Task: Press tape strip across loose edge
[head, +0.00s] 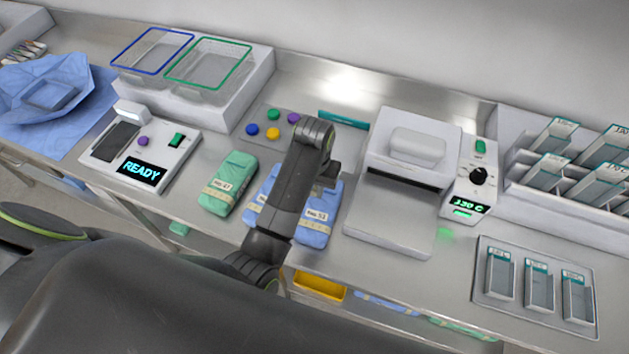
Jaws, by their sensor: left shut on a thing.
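My left arm crosses the middle of the head view. My left gripper (328,180) points down over the right-hand blue wrapped pack (318,229), mostly hidden behind the arm's wrist. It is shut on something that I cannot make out. The blue pack has a pale printed tape band (316,215) across it. A second blue pack (262,197) lies to its left, partly covered by my arm. A green wrapped pack (230,180) with a pale band lies further left. I cannot tell a loose edge on any pack. My right gripper is not in view.
A white sealer (390,222) with a display stands right of the packs. A device reading READY (179,150) is at the left. A teal bar (343,120) and coloured dots lie behind. A tray (487,303) with several pouches is at the right.

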